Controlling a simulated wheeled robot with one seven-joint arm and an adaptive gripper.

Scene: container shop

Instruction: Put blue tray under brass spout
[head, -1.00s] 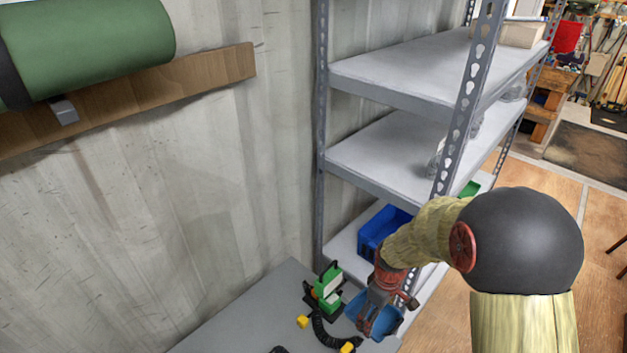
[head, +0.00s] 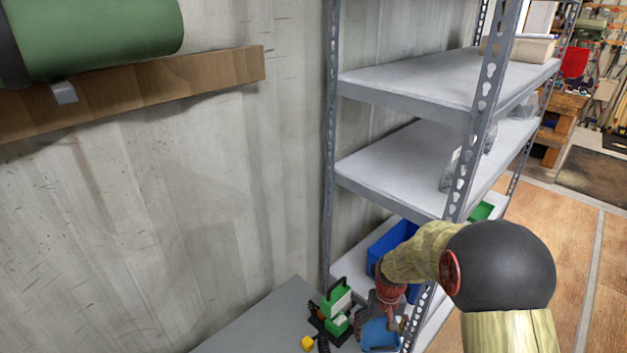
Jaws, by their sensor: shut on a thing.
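The blue tray (head: 380,336) is at the bottom of the head view, at the right end of the grey bench (head: 262,325). My gripper (head: 382,317) points down and is shut on the tray; the fingers partly cover it. I cannot tell whether the tray touches the bench. A green and white device (head: 337,305) stands on the bench just left of the tray.
A corrugated wall (head: 200,200) closes the left side.

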